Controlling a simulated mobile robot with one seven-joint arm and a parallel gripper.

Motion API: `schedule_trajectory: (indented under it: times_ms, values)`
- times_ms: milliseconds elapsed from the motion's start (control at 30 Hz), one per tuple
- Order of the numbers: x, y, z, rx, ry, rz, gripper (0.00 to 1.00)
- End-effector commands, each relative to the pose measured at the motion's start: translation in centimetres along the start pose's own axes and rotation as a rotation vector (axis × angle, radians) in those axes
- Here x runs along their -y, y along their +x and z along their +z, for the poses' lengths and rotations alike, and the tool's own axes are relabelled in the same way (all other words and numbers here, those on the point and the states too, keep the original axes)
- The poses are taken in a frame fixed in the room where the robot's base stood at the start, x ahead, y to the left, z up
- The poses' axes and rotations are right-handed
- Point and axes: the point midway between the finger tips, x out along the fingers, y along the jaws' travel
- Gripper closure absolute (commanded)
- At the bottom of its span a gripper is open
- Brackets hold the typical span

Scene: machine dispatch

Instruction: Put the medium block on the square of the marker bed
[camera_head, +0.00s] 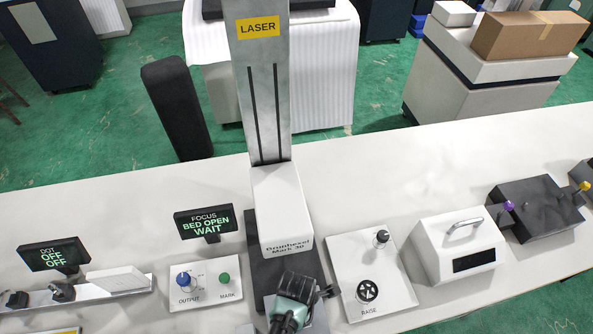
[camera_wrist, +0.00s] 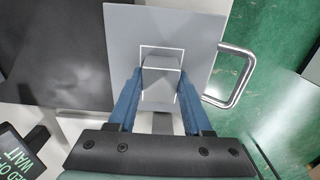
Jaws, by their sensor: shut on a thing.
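The marker bed (camera_wrist: 203,32) is a light grey plate with a white square outline, seen in the wrist view. A metal handle (camera_wrist: 240,75) is at its right edge. My gripper (camera_wrist: 160,76) has its two blue fingers over the square, shut on a small grey block (camera_wrist: 161,64), which I take as the medium block. The block appears within the square's outline; I cannot tell whether it touches the plate. In the head view my gripper (camera_head: 296,312) is in front of the marker head (camera_head: 280,205), and hides the block and most of the bed.
The focus display (camera_head: 205,221) reads BED OPEN, WAIT. The OUTPUT and MARK panel (camera_head: 205,285) is left of the marker. The RAISE panel (camera_head: 362,265) and a white box with a handle (camera_head: 450,240) are at right. The white table (camera_head: 400,165) is clear behind them.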

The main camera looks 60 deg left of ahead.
Motion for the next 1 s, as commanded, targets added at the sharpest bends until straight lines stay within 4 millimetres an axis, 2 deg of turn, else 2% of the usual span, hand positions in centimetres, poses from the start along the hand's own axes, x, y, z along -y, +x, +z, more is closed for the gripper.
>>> schedule_trajectory:
  times_ms: [300,333,500,767,1000]
  values:
    - [0.0,0.3,0.0,0.0,0.0,0.001,1.0]
    - [0.0,0.4,0.0,0.0,0.0,0.0,0.49]
    - [0.0,0.3,0.0,0.0,0.0,0.0,0.2]
    - [0.0,0.2,0.0,0.0,0.0,0.0,0.2]
    - [-0.1,-1.6,0.0,0.001,0.0,0.002,0.2]
